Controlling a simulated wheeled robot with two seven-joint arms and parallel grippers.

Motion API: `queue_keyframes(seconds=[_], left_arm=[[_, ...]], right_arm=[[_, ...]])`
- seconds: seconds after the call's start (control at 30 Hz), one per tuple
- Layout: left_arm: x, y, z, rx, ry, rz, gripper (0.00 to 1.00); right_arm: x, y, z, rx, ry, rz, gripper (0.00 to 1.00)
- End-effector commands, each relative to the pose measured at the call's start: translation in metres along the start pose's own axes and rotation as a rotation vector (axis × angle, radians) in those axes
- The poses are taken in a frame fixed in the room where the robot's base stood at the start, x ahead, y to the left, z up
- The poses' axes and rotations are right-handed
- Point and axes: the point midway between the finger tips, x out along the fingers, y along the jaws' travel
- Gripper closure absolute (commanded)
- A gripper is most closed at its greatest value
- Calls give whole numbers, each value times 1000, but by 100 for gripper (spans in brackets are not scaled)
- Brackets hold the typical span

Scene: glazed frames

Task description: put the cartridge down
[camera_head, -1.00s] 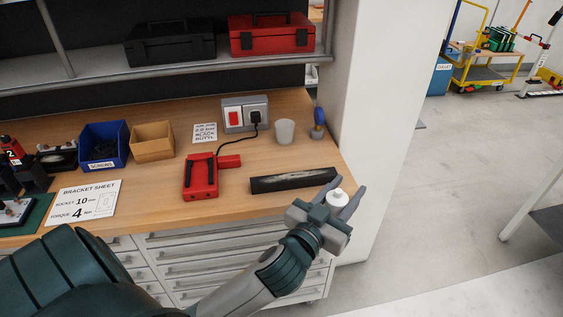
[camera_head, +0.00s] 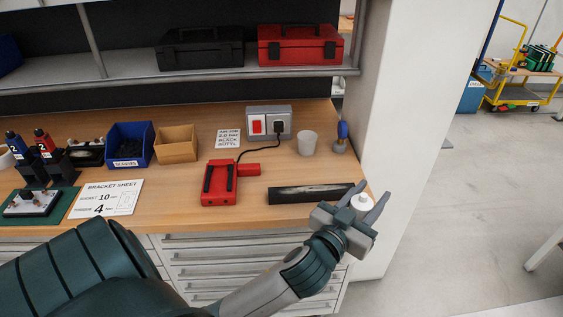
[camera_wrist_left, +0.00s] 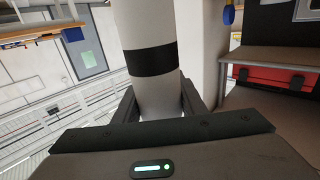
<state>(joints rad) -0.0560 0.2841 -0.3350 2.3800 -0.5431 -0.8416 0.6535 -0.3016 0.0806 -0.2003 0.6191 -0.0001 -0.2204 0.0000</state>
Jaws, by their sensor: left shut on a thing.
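My left gripper (camera_head: 366,207) is at the right front corner of the wooden workbench. It is shut on the cartridge (camera_head: 361,202), of which only a white round end shows between the fingers in the head view. In the left wrist view the cartridge (camera_wrist_left: 148,60) is a white cylinder with a black band, held between the two fingers (camera_wrist_left: 158,100). Its far end runs out of the top of that view. I cannot tell whether it touches the bench. My right gripper is not in view.
A dark tray (camera_head: 312,194) lies just left of the gripper. A red charger (camera_head: 219,184), a white cup (camera_head: 307,143) and a blue-topped bottle (camera_head: 341,136) stand on the bench (camera_head: 262,216). Bins (camera_head: 130,146) are further left. A white pillar (camera_head: 405,130) rises at the right.

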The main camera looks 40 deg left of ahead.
Motion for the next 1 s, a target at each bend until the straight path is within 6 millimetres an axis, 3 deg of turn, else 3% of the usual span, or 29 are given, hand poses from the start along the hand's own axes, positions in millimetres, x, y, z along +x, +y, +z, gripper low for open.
queue_keyframes(seconds=[0.27,0.6,0.8,1.0], left_arm=[[39,-44,-52,-5,5,-151,99],[92,-128,-116,-4,0,-428,99],[108,-161,-132,-2,0,-537,99],[114,-175,-134,1,2,-586,99]], right_arm=[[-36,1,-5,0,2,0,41],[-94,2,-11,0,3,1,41],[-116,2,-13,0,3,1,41],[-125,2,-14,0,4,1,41]])
